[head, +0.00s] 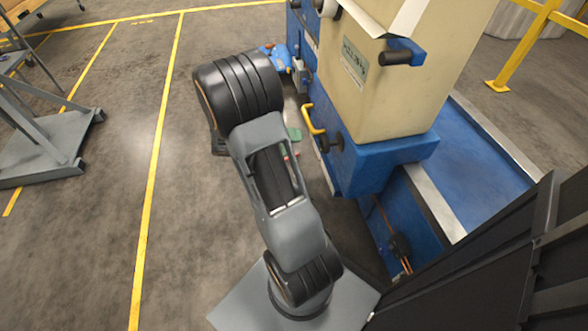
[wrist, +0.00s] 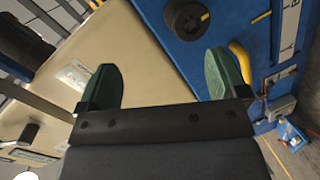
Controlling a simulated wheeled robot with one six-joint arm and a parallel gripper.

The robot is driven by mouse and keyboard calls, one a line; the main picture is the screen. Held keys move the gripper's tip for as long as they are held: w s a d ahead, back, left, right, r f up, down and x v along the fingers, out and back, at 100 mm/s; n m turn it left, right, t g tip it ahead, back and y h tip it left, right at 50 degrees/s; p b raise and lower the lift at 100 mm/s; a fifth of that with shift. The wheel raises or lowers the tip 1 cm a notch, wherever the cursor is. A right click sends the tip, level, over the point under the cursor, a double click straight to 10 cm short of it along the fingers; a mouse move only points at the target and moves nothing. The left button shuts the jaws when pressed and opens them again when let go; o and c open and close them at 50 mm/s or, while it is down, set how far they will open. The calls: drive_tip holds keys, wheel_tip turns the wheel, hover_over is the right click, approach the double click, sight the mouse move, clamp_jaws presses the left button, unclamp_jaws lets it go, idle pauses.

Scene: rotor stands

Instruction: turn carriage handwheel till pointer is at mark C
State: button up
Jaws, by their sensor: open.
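A white scale strip (wrist: 289,28) with a letter that looks like B is at the right edge. A yellow tick (wrist: 262,17) lies left of it, perhaps the pointer; mark C cannot be made out. My gripper (wrist: 160,80) is open and empty, its green fingertips apart below the knob. In the head view, my arm hides most of it; a green part shows (head: 294,134).
A yellow handle (head: 312,119) sticks out from the blue machine, beside a black knob (head: 335,142). It also shows in the wrist view (wrist: 240,62), close right of a fingertip. The cream housing (head: 385,95) carries another black knob (head: 402,54). Open floor (head: 110,220) lies left.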

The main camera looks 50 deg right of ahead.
sight(322, 146)
drive_tip(key=d+f+m+h+b, duration=0.1)
drive_tip(key=d+f+h+b, duration=0.15)
drive_tip(key=f, duration=0.35)
drive_tip(key=shift+g, duration=0.3)
drive_tip(key=x, duration=0.6)
drive_tip(key=p+x, duration=0.1)
drive_tip(key=x, duration=0.2)
drive_tip(key=shift+w+d+f, duration=0.15)
drive_tip(key=shift+w+d, duration=0.1)
drive_tip(key=shift+w, duration=0.2)
drive_tip(key=c, duration=1.1)
drive_tip(key=shift+o, duration=0.2)
drive_tip(key=shift+b, duration=0.3)
drive_tip(key=shift+a+f+m+b, duration=0.2)
drive_tip(key=shift+m+b, duration=0.3)
drive_tip(key=shift+b, duration=0.4)
